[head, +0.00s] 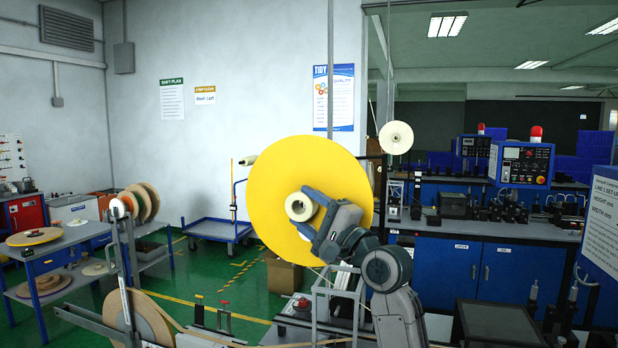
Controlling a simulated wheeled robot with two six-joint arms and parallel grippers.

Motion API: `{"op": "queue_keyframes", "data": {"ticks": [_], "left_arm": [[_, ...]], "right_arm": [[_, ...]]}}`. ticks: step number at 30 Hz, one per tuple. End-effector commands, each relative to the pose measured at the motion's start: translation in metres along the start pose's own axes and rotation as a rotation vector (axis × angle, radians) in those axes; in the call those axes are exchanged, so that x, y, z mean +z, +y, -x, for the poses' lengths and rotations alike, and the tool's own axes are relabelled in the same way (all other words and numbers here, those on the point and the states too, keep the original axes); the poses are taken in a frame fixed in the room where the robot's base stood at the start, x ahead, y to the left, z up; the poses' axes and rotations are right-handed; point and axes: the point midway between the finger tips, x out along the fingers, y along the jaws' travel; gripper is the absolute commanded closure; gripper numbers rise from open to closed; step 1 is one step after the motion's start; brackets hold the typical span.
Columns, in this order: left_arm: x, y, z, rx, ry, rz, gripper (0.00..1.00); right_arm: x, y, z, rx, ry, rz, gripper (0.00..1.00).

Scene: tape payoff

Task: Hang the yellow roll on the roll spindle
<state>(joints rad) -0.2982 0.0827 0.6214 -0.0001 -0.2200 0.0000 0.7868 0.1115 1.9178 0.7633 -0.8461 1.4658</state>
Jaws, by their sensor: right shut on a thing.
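The yellow roll (300,165) is a large flat disc held upright, its broad face toward me, in the middle of the head view. It has a pale core (299,205) with a dark hole. My right gripper (308,212) is shut on the roll at its core, on the near side. My right arm comes up from the lower right. I cannot make out the roll spindle for certain; the big disc hides what is behind it. My left gripper is not in view.
A machine with a tan roll (145,322) and an upright metal arm stands at the lower left. A blue cart (217,229) stands behind. A blue workbench (490,270) with equipment fills the right.

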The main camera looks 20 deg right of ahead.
Motion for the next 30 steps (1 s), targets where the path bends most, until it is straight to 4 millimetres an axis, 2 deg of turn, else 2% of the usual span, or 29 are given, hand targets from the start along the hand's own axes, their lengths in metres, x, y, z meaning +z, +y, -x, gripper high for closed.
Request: {"op": "queue_keyframes", "data": {"ticks": [1,3,7,14,30], "left_arm": [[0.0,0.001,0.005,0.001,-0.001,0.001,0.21],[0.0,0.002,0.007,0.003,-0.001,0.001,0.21],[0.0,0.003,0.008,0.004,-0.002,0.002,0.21],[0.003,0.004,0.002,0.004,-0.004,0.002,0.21],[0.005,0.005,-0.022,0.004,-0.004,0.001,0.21]], "right_arm": [[0.002,-0.021,-0.008,-0.034,-0.004,-0.011,0.9],[0.003,-0.038,-0.013,-0.062,-0.009,-0.025,0.9],[0.004,-0.054,-0.019,-0.09,-0.016,-0.043,0.9],[-0.007,-0.056,-0.024,-0.095,-0.017,-0.045,0.9],[-0.062,-0.055,-0.048,-0.093,-0.017,-0.044,0.9]]}}
